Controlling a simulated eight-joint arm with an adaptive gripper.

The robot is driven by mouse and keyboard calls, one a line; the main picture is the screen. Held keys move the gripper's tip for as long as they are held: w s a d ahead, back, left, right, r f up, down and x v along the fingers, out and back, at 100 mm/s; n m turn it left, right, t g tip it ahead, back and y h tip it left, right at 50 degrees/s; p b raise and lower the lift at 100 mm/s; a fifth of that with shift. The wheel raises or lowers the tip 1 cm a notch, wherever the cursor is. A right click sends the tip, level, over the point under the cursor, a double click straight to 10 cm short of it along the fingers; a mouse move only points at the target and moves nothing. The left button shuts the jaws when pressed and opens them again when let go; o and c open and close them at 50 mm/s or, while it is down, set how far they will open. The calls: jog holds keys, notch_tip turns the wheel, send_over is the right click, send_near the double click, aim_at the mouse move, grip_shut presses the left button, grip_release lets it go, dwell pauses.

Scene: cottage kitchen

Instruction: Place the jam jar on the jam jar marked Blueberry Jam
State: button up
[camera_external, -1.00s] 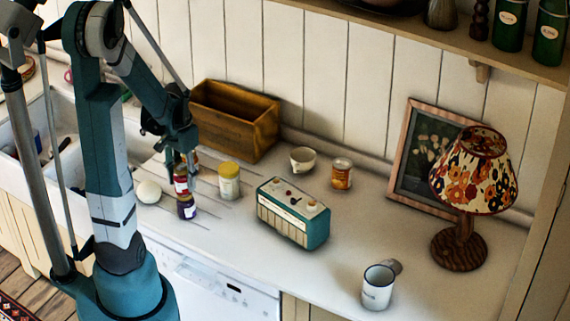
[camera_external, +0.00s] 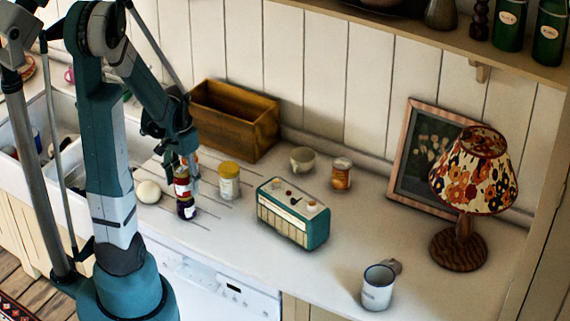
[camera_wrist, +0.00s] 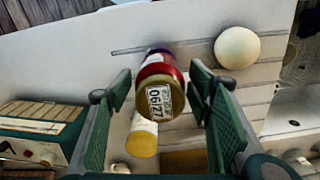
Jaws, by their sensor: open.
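A jam jar with red contents (camera_external: 182,187) stands upright, apparently directly on top of a dark purple jam jar (camera_external: 187,208) on the worktop. My gripper (camera_external: 183,175) is around the red jar from above. In the wrist view the red jar (camera_wrist: 170,76), its lid stamped "06/27", sits between the two spread green fingers of my gripper (camera_wrist: 160,92). The dark jar (camera_wrist: 155,52) shows only as a sliver behind it. Gaps show between the red jar and both fingers. The labels are too small to read in the external view.
A yellow-lidded jar (camera_external: 229,181) stands close to the right, and a white ball (camera_external: 148,191) lies to the left. A wooden box (camera_external: 235,120) is behind, a teal radio (camera_external: 292,214) further right. The front worktop is mostly clear.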

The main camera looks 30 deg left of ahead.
jog(key=shift+r, duration=0.25)
jog(key=shift+r+p, duration=0.45)
jog(key=shift+r, duration=5.45)
jog(key=shift+s+d+r+t, duration=0.1)
jog(key=shift+d+r+t, duration=0.2)
jog(key=shift+d+r, duration=0.3)
jog(key=s+d+r+n+t, duration=0.1)
jog(key=s+d+r+t, duration=0.1)
jog(key=d, duration=0.4)
jog(key=s+d+r+t, duration=0.2)
jog(key=d+r+t, duration=0.2)
jog(key=d+r, duration=0.2)
jog(key=shift+d+r+n+t, duration=0.3)
jog(key=shift+d+n, duration=0.1)
jog(key=shift+d, duration=0.4)
